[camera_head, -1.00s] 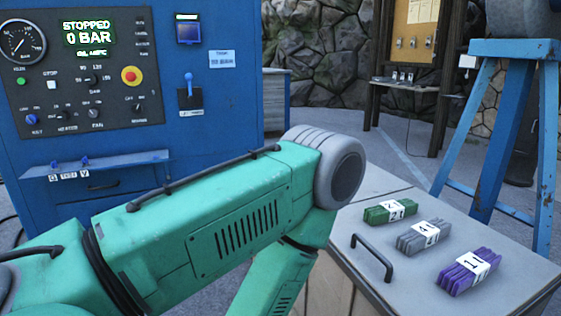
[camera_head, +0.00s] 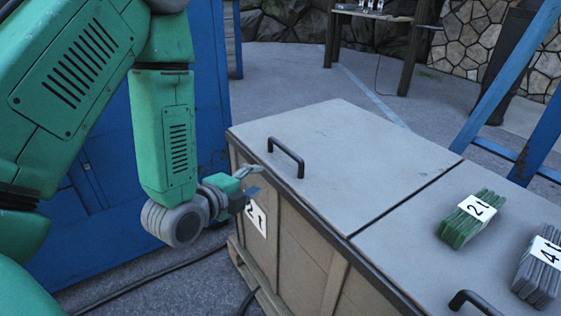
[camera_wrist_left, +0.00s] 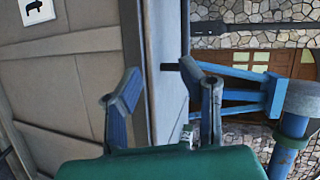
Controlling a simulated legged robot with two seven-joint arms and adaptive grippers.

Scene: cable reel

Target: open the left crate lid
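The left crate lid (camera_head: 345,165) is a grey panel lying flat and closed on the wooden crate (camera_head: 300,250). Its black bar handle (camera_head: 286,157) stands near the front edge. My left gripper (camera_head: 254,181) is just in front of and slightly below that handle, beside the crate's front wall, apart from the handle. In the left wrist view my left gripper (camera_wrist_left: 164,90) has its two blue-grey fingers spread with nothing held. The lid's edge (camera_wrist_left: 166,115) runs between them beyond, and a small dark piece, probably the handle, shows by the right finger. My right gripper is out of view.
The right lid (camera_head: 400,245) adjoins across a dark seam. It carries a green bundle (camera_head: 470,218), a grey bundle (camera_head: 540,265) and a black handle (camera_head: 475,302). A blue cabinet (camera_head: 110,160) stands behind my arm, and blue trestle legs (camera_head: 510,90) at right. The left lid's top is clear.

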